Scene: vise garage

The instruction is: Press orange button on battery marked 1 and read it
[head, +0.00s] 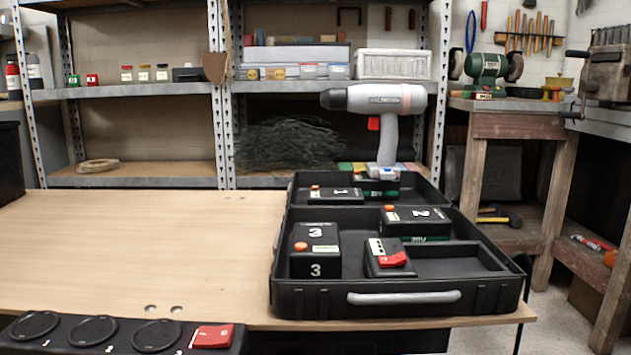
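The battery marked 1 (341,192) is a black block in the rear section of the open black case, partly hidden by the rim in front of it. Its orange button (315,188) is at its left end. Any charge reading on it is too small to tell. Battery 2 (415,226), with an orange button (388,208), is in the front section. Battery 3 (316,262), with an orange button (301,246), is at the front left of the case. Neither of my grippers is in view.
The black case (300,299) stands on the wooden table (130,240), whose left half is clear. A grey drill (390,130) stands upright at the case's back. A black-and-red device (388,258) lies beside battery 3. A black panel (62,345) with numbered round pads is front left.

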